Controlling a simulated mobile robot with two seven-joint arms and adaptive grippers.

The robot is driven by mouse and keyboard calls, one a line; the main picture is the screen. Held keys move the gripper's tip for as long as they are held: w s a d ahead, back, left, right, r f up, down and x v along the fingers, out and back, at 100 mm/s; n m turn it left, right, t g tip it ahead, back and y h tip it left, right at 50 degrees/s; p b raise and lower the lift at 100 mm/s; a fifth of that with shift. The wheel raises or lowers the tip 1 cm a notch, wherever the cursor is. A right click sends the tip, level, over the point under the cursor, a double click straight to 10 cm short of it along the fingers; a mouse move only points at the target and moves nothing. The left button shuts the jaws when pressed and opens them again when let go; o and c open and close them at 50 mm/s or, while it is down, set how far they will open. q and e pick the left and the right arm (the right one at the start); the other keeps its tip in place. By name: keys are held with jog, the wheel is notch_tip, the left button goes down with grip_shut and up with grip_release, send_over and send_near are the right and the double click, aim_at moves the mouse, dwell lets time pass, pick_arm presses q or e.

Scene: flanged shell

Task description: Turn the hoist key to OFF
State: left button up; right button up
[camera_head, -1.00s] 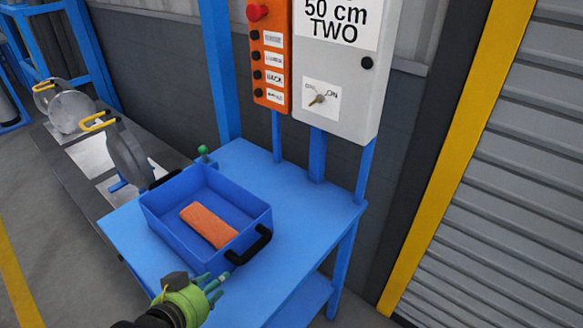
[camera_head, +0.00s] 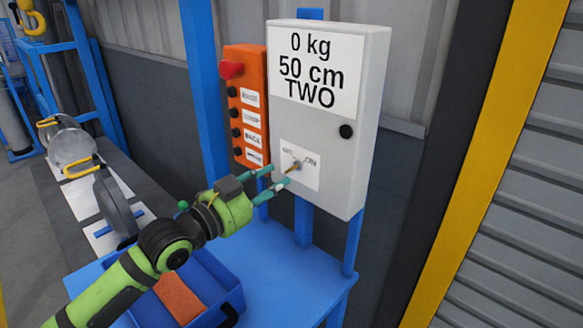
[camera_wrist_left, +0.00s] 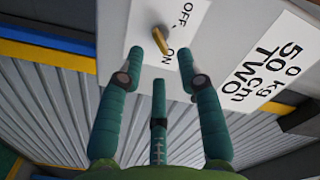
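The grey control box (camera_head: 330,120) shows a white sign reading "0 kg 50 cm TWO". Low on its front is a white OFF/ON plate with the small brass hoist key (camera_head: 295,166). In the left wrist view the key (camera_wrist_left: 159,42) has its bar lying toward the ON word. My left gripper (camera_head: 279,176) is open in front of the plate. In the left wrist view its teal fingertips (camera_wrist_left: 159,34) lie on either side of the key, with a gap; I cannot tell whether either touches it. My right gripper is not in view.
An orange panel (camera_head: 246,105) with a red button and black knobs hangs left of the box. A blue tray (camera_head: 215,272) holding an orange block (camera_head: 180,300) stands on the blue table (camera_head: 290,290) below. Round flanged parts stand at the left.

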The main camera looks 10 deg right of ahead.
aim_at(299, 167)
pick_arm(q)
jog(key=p+x, duration=0.1)
jog(key=x, duration=0.4)
grip_shut()
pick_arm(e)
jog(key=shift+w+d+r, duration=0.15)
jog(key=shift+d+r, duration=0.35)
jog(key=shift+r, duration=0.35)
